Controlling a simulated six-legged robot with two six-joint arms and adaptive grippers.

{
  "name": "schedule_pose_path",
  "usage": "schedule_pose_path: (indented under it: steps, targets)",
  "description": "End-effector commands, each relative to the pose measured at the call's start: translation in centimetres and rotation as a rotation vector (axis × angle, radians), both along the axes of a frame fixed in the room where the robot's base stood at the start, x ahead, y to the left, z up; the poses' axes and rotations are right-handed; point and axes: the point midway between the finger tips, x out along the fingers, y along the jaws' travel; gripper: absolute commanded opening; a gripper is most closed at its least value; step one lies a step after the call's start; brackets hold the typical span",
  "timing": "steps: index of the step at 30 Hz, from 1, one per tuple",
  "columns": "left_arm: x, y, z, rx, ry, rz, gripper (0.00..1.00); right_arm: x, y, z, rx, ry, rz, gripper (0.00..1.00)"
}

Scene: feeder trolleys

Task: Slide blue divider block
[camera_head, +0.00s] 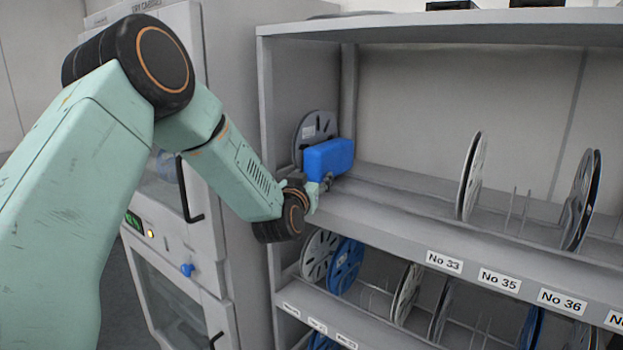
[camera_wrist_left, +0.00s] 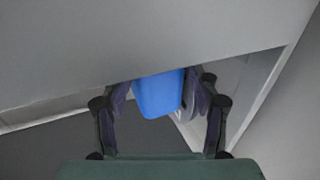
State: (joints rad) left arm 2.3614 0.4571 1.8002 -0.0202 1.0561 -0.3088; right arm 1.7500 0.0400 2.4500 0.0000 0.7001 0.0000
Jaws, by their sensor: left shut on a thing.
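The blue divider block (camera_head: 329,156) stands on the upper shelf (camera_head: 400,207) near its left end, in front of a grey reel (camera_head: 314,128). My left gripper (camera_head: 326,183) reaches in from the left at the shelf's front edge and is shut on the block's lower part. In the left wrist view the block (camera_wrist_left: 158,93) sits between the two fingers of my left gripper (camera_wrist_left: 160,105). The arm hides part of the shelf's left side. My right gripper does not show.
Reels (camera_head: 471,176) and (camera_head: 580,200) stand upright further right on the upper shelf, with thin wire dividers between them. The shelf between block and first reel is clear. A lower shelf holds several reels, including a blue one (camera_head: 346,267). A dry cabinet (camera_head: 215,265) stands left.

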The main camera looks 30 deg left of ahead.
Motion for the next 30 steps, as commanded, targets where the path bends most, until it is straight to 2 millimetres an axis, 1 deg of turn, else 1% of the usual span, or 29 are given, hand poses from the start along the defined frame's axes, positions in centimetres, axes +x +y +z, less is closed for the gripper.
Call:
schedule_pose_path:
  steps: [1,9,14,20,21,28,30]
  targets:
    - [0.01,0.03,0.14,0.001,-0.003,0.001,0.27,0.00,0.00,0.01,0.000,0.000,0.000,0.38]
    - [0.02,0.05,0.21,0.002,-0.005,0.001,0.04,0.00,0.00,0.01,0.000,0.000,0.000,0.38]
    - [-0.01,-0.37,0.16,0.002,-0.006,0.001,0.04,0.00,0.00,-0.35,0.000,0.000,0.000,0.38]
    - [-0.02,-0.33,0.23,0.001,-0.006,0.002,0.04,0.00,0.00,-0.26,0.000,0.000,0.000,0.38]
    - [-0.02,-0.33,0.24,0.001,-0.006,0.002,0.63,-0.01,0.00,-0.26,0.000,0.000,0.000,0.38]
    - [-0.02,-0.35,0.16,0.001,-0.004,0.001,0.82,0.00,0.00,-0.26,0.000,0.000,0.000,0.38]
    - [-0.02,-0.36,0.14,0.001,-0.003,0.001,0.83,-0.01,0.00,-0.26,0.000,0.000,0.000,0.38]
